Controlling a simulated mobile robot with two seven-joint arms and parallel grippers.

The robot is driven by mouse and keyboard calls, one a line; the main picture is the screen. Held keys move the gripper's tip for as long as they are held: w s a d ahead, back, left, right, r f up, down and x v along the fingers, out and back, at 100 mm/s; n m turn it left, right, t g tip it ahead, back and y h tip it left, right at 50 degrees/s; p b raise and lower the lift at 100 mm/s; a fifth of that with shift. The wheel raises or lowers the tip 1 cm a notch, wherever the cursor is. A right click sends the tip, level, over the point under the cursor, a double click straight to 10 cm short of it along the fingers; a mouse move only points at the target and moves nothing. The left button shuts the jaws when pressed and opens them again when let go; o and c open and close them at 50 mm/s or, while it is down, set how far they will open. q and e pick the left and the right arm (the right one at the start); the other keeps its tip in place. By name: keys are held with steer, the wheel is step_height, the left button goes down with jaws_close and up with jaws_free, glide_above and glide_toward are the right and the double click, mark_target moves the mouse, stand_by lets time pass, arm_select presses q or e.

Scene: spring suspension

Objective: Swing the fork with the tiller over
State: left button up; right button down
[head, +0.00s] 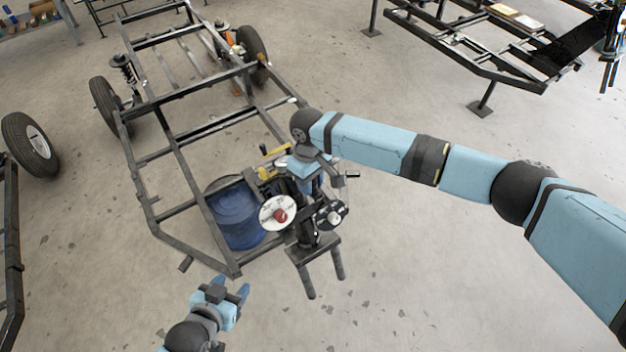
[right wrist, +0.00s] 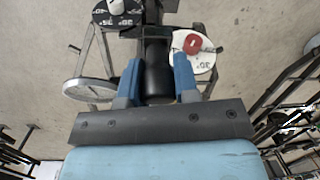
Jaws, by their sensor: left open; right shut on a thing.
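The fork-and-tiller unit stands at the front end of the dark chassis in the head view. It carries a white dial with a red knob (head: 278,212) and a black dial (head: 331,214). In the right wrist view, a black cylindrical grip (right wrist: 158,78), seemingly the tiller, lies between the blue fingers of my right gripper (right wrist: 157,82), which is shut on it. In the head view my right gripper (head: 307,176) is above the unit and partly hides it. I cannot make out the fork clearly. My left gripper (head: 231,287) is open and empty, low and left of the unit.
The chassis frame (head: 184,149) with wheels fills the upper left. A blue drum (head: 236,216) stands inside its front end. A yellow part (head: 268,172) is close by my right gripper. Another dark frame (head: 478,70) is at upper right. The floor at lower right is clear.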

steer(key=c, duration=0.9)
jaws_free()
steer(key=shift+o, duration=0.2)
step_height(320, 180, up, 14)
steer(key=w+b, duration=0.1)
steer(key=w, duration=0.1)
steer(key=shift+a+f+b, duration=0.15)
steer(key=shift+a+b, duration=0.05)
steer(key=shift+b, duration=0.2)
steer(key=shift+w, duration=0.1)
